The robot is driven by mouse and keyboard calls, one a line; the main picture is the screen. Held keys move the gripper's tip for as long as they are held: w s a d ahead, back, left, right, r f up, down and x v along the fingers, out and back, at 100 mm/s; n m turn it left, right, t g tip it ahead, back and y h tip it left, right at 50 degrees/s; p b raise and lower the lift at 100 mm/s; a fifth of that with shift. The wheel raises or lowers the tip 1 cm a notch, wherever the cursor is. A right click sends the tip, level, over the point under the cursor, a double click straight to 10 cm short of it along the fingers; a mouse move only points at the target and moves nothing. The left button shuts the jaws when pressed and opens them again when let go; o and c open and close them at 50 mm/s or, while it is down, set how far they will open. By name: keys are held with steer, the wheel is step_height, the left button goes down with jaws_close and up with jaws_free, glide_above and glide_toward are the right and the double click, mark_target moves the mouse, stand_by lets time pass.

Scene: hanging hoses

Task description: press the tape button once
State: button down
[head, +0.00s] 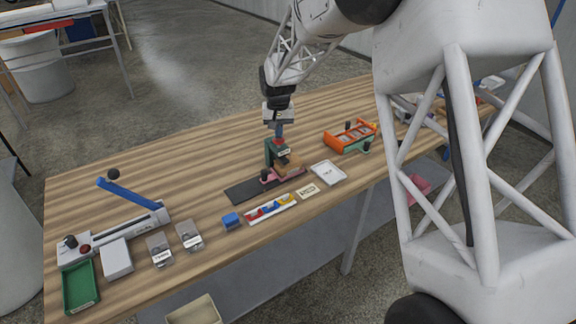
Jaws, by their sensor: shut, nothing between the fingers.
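My gripper (279,130) points down over the middle of the table, its fingers together and empty. Directly below it stands a small dark green device (274,152) with red and pink parts and a tan block beside it. The fingertips are close to the device's top; I cannot tell whether they touch it. A dark strip (245,190) extends to the left from this device. The labels are too small to read, so I cannot tell for sure which part is the tape button.
The grey machine has a raised blue lever (134,194). A green tray (81,288), a white box (116,258), a blue block (231,221) and a tray of coloured pieces (270,208) line the front. An orange rack (350,138) stands right. The table's back left is clear.

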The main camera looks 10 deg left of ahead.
steer(key=shift+f, duration=1.4)
stand_by(0.4)
steer(key=shift+r, duration=0.1)
steer(key=shift+r, duration=3.95)
steer(key=shift+d+r, duration=0.1)
